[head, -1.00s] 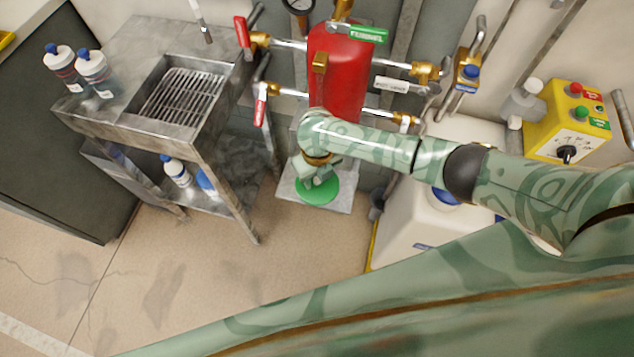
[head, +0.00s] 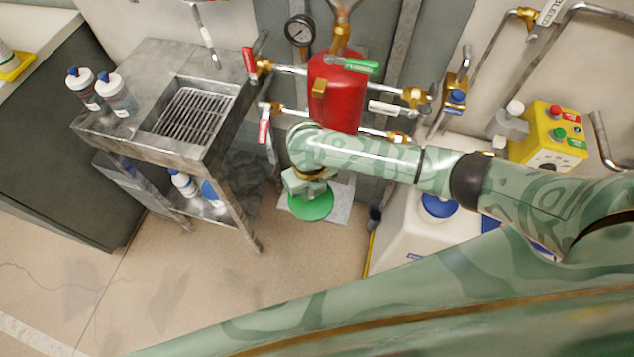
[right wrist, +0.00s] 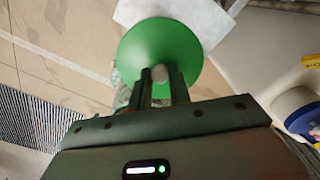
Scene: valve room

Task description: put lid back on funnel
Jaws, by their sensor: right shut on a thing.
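The lid is a round green disc (head: 311,206) with a small pale knob (right wrist: 159,73). My right gripper (head: 308,190) is shut on the knob from above. In the right wrist view the two fingers (right wrist: 161,80) stand on either side of the knob and the green lid (right wrist: 150,45) spreads out beyond them. The lid appears to hang above a grey floor plate (head: 341,203). A funnel (head: 343,8) seems to show in part at the top edge, above a brass valve on the red tank (head: 336,92). Its upper part is out of frame. My left gripper is not in view.
Pipes with red-handled valves (head: 249,63) and a green handle (head: 357,65) surround the tank. A metal sink bench (head: 145,140) with bottles stands left. A white container (head: 410,225) with a blue cap and a yellow control box (head: 552,130) are right.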

